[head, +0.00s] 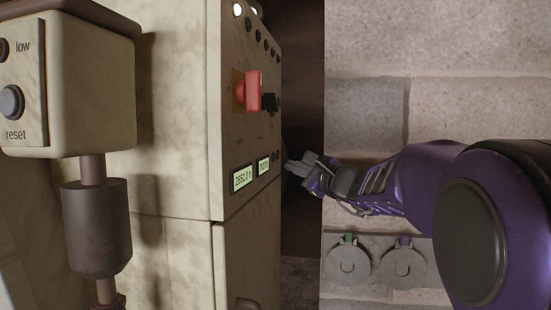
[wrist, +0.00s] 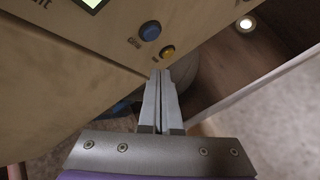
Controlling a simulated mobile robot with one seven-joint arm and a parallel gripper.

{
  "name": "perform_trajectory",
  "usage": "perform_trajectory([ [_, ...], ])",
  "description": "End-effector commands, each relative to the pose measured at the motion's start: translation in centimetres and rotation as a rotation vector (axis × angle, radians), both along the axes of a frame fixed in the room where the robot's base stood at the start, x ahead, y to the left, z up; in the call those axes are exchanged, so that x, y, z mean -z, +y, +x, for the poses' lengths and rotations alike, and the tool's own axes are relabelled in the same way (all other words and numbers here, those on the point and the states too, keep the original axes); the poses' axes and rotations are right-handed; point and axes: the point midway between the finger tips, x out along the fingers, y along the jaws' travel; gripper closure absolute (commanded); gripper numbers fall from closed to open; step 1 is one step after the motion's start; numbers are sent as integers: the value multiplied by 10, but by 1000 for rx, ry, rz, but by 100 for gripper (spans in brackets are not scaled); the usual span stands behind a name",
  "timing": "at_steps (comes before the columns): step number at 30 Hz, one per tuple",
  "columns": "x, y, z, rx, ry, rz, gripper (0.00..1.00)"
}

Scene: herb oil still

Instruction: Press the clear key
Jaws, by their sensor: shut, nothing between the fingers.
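A cream control cabinet panel (head: 255,120) carries two small lit displays, one reading about 2652.0 h (head: 242,178). In the wrist view a blue key (wrist: 150,30) and a yellow key (wrist: 167,52) sit side by side near the panel's edge, below a lit display corner (wrist: 90,3). In the wrist view the fingertips (wrist: 161,73) appear just below the yellow key; contact cannot be told.
A red switch handle (head: 253,91) and a black knob (head: 270,103) stick out higher on the panel. A box (head: 90,90) with low and reset buttons stands at left. Two round grey fittings (head: 348,264) are on the right wall.

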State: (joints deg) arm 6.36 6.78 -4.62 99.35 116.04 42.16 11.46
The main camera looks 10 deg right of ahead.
Motion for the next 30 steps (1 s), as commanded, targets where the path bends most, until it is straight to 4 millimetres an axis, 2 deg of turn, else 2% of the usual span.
perform_trajectory([
  [18,-23,9,-28,-1,0,-1,100],
  [30,-26,10,-32,0,0,0,100],
])
